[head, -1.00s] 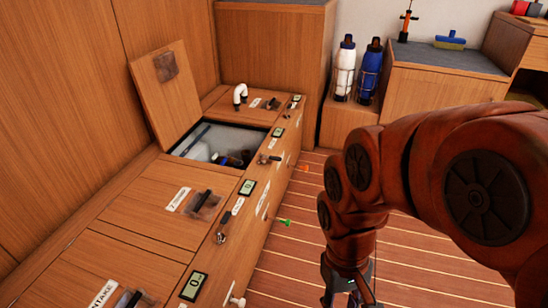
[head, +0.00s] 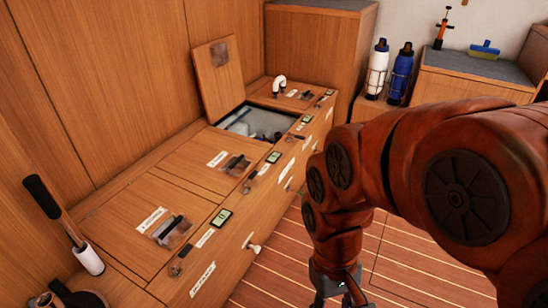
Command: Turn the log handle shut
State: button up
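A row of small valve handles runs along the front edge of the wooden bench (head: 150,190). One handle (head: 176,269) is at the near end, another (head: 250,184) is further along, and a third (head: 297,136) sits by the open hatch. Small displays stand beside them. The labels are too small to read for certain, so I cannot tell which handle is the log handle or how it is set. My gripper (head: 328,292) hangs low at the bottom edge, over the floor right of the bench, apart from all the handles. Its fingers are cut off and unclear.
A hatch lid (head: 220,78) stands open over a bin (head: 258,122). A black-gripped lever (head: 42,197) rises at the near left. A white knob (head: 252,247) sticks out of the bench front. A white bottle (head: 377,70) and a blue bottle (head: 400,75) stand behind. The plank floor is clear.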

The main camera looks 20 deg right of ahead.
aim_at(297, 136)
jog(key=u, duration=0.3)
jog(key=k, duration=0.6)
jog(key=z, duration=0.85)
jog(key=i, duration=1.25)
jog(key=u, duration=0.45)
jog(key=i, duration=0.5)
jog(key=u, duration=0.55)
